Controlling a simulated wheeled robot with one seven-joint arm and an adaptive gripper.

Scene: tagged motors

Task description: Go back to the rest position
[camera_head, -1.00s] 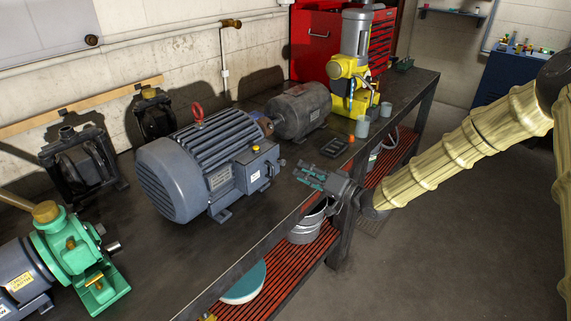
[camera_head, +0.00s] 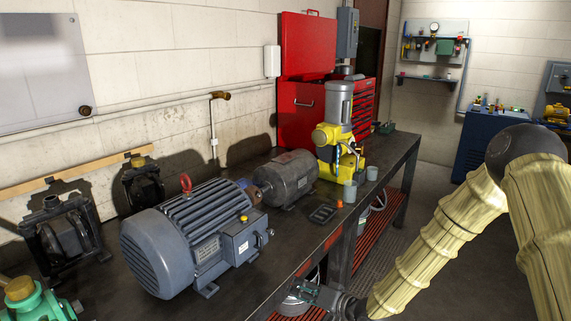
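My gripper (camera_head: 312,294) is low in the head view, just off the front edge of the workbench (camera_head: 262,275), at the end of my arm with its pale yellow cover. Its fingers are small and partly cut by the lower picture edge, so I cannot tell whether they are open or shut. No object shows clearly in it. A large blue-grey motor (camera_head: 190,240) lies on the bench, left of my gripper and apart from it. A smaller dark grey motor (camera_head: 288,180) lies behind it.
A yellow machine (camera_head: 335,150) stands near the bench's far end, with grey cups (camera_head: 350,192) beside it. A red tool cabinet (camera_head: 305,105) stands behind. Black pump parts (camera_head: 60,235) and a green pump (camera_head: 35,303) are at left. The floor (camera_head: 440,230) right of the bench is partly clear.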

